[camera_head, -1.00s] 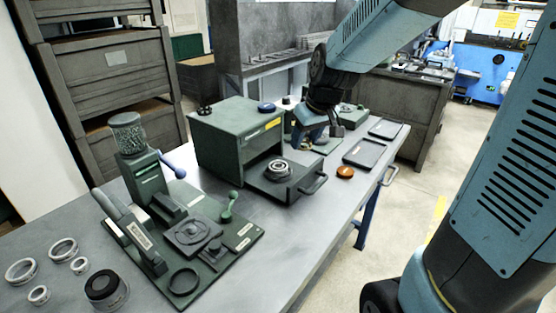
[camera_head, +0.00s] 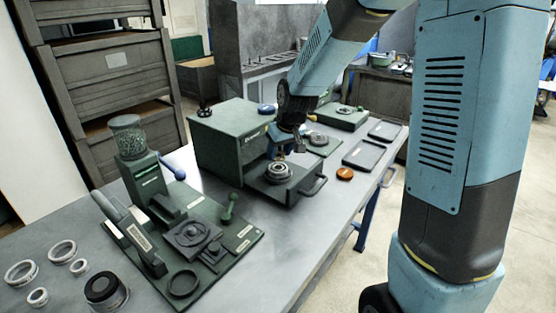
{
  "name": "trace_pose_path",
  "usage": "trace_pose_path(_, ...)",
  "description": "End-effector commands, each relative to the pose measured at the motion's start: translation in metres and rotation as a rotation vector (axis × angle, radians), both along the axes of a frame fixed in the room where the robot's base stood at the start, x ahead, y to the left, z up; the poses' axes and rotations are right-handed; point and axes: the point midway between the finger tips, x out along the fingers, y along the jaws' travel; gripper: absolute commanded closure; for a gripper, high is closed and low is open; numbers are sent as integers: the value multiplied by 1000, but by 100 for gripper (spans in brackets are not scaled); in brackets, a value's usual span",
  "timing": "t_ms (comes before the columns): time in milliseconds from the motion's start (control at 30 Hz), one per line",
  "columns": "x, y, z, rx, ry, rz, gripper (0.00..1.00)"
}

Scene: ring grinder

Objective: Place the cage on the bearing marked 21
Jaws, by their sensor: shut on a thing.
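A round metal bearing (camera_head: 279,171) lies on the pulled-out drawer (camera_head: 268,189) of a green box. Any number on it is too small to read. Another round part (camera_head: 319,140) sits on a green plate behind and to the right of my gripper.
The green box (camera_head: 226,140) stands left of the drawer. A green press fixture (camera_head: 187,238) and several loose rings (camera_head: 62,251) lie at the front left. An orange disc (camera_head: 345,173) and dark trays (camera_head: 366,154) lie to the right. Bare table shows in front of the drawer.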

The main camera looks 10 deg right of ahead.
Motion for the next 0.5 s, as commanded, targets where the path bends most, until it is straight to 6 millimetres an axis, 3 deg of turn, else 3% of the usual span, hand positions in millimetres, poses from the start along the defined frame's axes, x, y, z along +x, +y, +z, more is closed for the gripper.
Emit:
trace_pose_path(233,2,1,-31,-1,4,0,79)
trace_pose_path(500,2,1,-33,0,1,0,79)
